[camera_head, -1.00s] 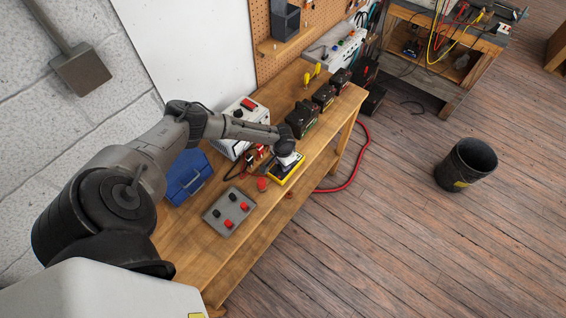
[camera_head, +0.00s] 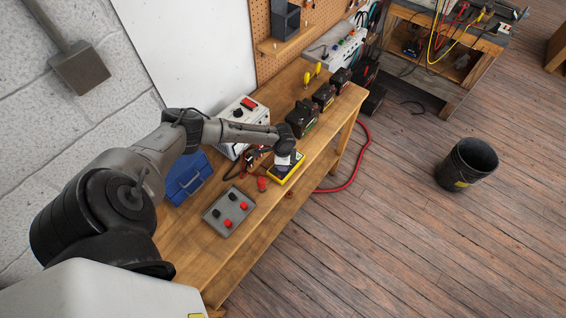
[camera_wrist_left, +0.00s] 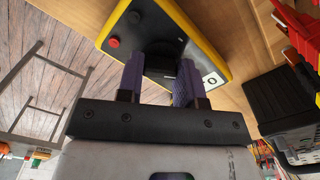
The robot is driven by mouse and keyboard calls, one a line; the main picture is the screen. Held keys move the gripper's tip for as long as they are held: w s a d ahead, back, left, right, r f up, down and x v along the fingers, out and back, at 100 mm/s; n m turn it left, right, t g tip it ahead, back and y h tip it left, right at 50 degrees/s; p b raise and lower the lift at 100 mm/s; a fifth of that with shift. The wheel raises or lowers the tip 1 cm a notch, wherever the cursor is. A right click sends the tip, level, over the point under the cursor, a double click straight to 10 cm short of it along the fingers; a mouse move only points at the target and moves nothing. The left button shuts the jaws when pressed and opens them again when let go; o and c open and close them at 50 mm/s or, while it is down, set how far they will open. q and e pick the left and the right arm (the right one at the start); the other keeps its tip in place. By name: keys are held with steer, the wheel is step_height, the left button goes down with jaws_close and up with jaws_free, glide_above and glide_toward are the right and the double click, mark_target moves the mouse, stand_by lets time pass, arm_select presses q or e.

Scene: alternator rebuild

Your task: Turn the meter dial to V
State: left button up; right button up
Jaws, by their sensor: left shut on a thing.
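The meter (camera_head: 295,172) is a yellow-edged box with a dark face, lying near the bench's front edge. It also shows in the left wrist view (camera_wrist_left: 190,22), with a red button and a white label. My left gripper (camera_head: 285,160) is over the meter. In the left wrist view my left gripper (camera_wrist_left: 159,82) has its two purple-grey fingers on either side of the black dial (camera_wrist_left: 163,50), shut on it. The fingers partly hide the dial. I cannot read its setting or see a V mark. My right gripper is not in view.
A grey panel (camera_head: 222,222) with red and black knobs lies left of the meter on the wooden bench (camera_head: 185,240). A blue box (camera_head: 187,178), a white instrument (camera_head: 250,112) and black battery packs (camera_head: 302,118) stand behind. A black bucket (camera_head: 466,165) stands on the floor.

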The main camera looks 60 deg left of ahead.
arm_select(q)
steer(key=shift+m, duration=0.3)
stand_by(0.4)
steer(key=o, duration=0.9)
steer(key=shift+o, duration=0.2)
steer(key=shift+r, duration=0.1)
step_height(320, 180, up, 14)
steer(key=shift+f, duration=0.2)
